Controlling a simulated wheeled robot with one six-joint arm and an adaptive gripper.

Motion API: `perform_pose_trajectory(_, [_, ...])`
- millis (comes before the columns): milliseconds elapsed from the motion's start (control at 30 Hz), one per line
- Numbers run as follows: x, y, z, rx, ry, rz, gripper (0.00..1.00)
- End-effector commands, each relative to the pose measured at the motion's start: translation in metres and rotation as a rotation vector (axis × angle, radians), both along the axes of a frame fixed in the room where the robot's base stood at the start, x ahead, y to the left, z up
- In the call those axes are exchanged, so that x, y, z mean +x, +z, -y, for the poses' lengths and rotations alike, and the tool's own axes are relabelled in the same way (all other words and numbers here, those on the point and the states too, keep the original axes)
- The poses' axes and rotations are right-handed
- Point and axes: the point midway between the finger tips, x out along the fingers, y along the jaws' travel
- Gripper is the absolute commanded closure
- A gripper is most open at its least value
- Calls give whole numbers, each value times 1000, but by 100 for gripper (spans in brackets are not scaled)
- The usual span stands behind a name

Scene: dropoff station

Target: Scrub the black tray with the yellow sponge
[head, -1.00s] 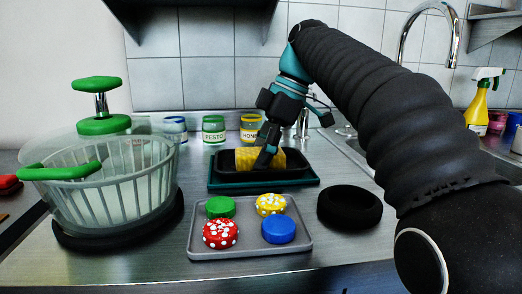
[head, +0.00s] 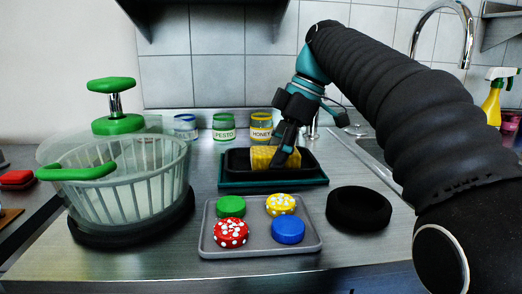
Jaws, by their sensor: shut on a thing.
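The yellow sponge (head: 262,157) is in the black tray (head: 238,168), in the tray's middle. The tray stands on a teal base (head: 237,184) near the back of the counter. My gripper (head: 283,158) comes down from above and is shut on the sponge at its right part. The fingers hide some of the sponge. I cannot tell whether the sponge presses on the tray floor.
In front is a grey tray (head: 210,243) with several coloured lids. A black ring (head: 359,209) lies to the right. A salad spinner basket (head: 130,185) stands at left. Jars, among them the pesto jar (head: 224,128) and honey jar (head: 261,128), stand behind.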

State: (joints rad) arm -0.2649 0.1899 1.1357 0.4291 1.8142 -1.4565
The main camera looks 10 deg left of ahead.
Motion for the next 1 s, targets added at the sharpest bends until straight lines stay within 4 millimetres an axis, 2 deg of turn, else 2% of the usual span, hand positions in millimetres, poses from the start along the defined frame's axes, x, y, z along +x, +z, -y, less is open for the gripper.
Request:
perform_pose_trajectory(167, [1,-2,3,-4,0,-4,69])
perform_pose_trajectory(733, [-8,1,-28,-2,5,-3,69])
perform_pose_trajectory(1000, [-8,1,-28,-1,1,-2,69])
